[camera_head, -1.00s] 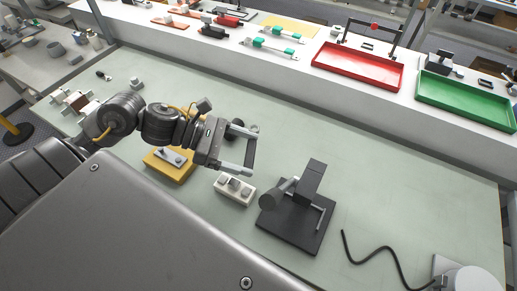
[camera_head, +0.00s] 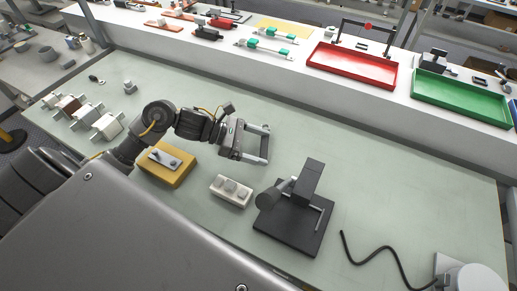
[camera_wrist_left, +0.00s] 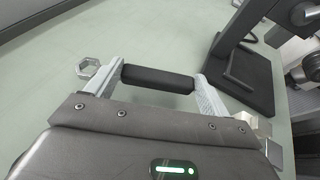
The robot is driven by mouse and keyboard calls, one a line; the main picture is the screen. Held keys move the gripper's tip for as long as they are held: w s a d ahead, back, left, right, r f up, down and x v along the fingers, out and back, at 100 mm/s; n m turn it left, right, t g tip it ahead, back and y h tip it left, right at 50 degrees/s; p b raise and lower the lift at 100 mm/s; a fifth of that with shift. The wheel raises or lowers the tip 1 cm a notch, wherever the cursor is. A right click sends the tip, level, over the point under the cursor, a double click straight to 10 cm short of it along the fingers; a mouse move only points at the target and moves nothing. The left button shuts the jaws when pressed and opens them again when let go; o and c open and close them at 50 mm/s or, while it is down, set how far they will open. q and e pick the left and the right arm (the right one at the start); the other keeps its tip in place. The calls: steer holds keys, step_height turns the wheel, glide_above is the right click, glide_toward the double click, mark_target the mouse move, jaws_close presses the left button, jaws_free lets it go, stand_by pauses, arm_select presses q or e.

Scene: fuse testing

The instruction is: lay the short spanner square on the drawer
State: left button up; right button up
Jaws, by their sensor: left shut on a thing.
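My left gripper (camera_head: 265,145) is above the green bench top, beyond the white block and left of the dark stand. In the left wrist view its two fingers (camera_wrist_left: 157,86) are wide apart, shut on the ends of a dark bar (camera_wrist_left: 158,78). A silver hexagonal ring (camera_wrist_left: 88,68) shows beside the left finger. I cannot tell whether the ring belongs to the held bar or lies on the bench, so the short spanner is not certain. I cannot make out a drawer for sure. My right gripper is not in view.
A dark stand (camera_head: 292,228) and a white block (camera_head: 231,191) are close to the gripper. A yellow block (camera_head: 165,170) lies near my arm. A red tray (camera_head: 350,70) and a green tray (camera_head: 462,98) stand on the back shelf. A black cable lies at right.

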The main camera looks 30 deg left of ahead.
arm_select(q)
steer(key=shift+f+p, duration=0.3)
steer(key=shift+f, duration=0.65)
steer(key=shift+s+f, duration=0.1)
steer(key=shift+f, duration=0.05)
steer(key=shift+f, duration=0.1)
steer(key=shift+f+b, duration=0.15)
steer(key=shift+b, duration=0.35)
steer(key=o, duration=0.9)
